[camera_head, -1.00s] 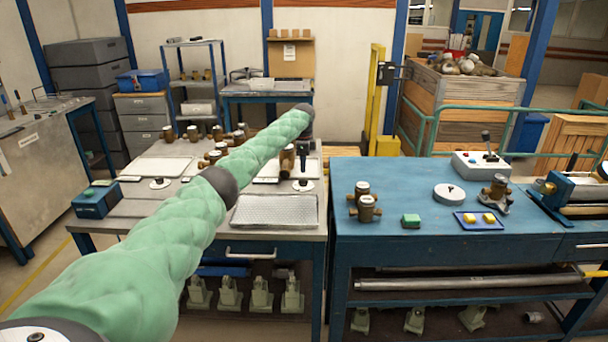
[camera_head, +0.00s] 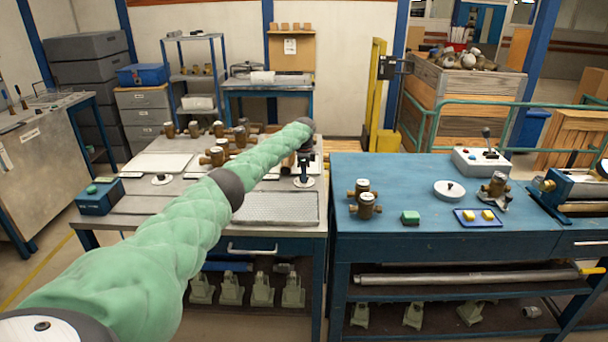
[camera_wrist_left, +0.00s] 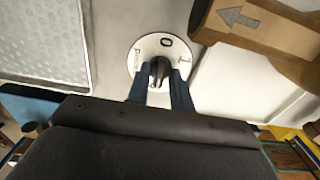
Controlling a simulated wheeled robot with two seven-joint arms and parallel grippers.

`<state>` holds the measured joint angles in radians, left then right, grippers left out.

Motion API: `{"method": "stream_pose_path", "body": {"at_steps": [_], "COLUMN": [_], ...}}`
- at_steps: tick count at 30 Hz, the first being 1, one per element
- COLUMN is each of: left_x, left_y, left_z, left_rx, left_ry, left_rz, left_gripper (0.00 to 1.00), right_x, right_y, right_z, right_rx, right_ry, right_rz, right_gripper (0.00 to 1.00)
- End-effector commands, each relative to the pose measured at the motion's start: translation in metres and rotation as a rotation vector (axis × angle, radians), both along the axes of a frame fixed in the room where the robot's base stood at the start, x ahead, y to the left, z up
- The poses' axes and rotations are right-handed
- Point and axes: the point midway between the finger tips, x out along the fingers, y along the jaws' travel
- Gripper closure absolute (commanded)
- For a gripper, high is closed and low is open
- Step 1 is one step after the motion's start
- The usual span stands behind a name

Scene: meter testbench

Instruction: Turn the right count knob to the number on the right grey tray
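The right count knob is a black grip (camera_wrist_left: 158,72) on a round white dial (camera_head: 304,182). A 0 and a 1 show on the dial (camera_wrist_left: 148,50) in the wrist view; the other marks are unclear. My left gripper (camera_head: 304,168) points down at this knob, and its two fingers lie on either side of the grip in the wrist view. I cannot tell whether they press on it. The right grey tray (camera_wrist_left: 245,85) lies beside the dial, partly hidden by my arm in the head view; I can read no number on it. My right gripper is not in view.
A brown meter with an arrow (camera_wrist_left: 262,28) stands close to the left gripper. A mesh-patterned tray (camera_head: 275,208) lies in front of the dial. Another knob (camera_head: 161,179) sits further left, near a pale tray (camera_head: 157,163). A blue bench (camera_head: 400,245) stands to the right.

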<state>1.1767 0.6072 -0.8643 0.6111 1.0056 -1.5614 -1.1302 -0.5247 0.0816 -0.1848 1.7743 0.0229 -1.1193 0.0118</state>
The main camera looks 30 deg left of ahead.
Motion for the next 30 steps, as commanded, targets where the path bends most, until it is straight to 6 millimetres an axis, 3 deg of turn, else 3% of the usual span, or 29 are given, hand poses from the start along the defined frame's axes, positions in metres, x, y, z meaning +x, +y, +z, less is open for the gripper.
{"method": "stream_pose_path", "body": {"at_steps": [3, 14, 30], "left_x": [0.0, 0.0, 0.0], "left_y": [0.0, 0.0, -0.001], "left_z": [0.0, 0.0, 0.001], "left_rx": [0.0, -0.002, -0.002], "left_ry": [0.0, 0.0, 0.001], "left_rz": [0.0, 0.035, 0.441], "left_gripper": [1.0, 1.0, 1.0], "right_x": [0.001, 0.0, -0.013], "right_y": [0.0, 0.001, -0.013], "right_z": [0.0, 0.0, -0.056], "right_rx": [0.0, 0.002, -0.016], "right_ry": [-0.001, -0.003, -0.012], "right_rz": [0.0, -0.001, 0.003], "right_gripper": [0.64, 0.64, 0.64]}}
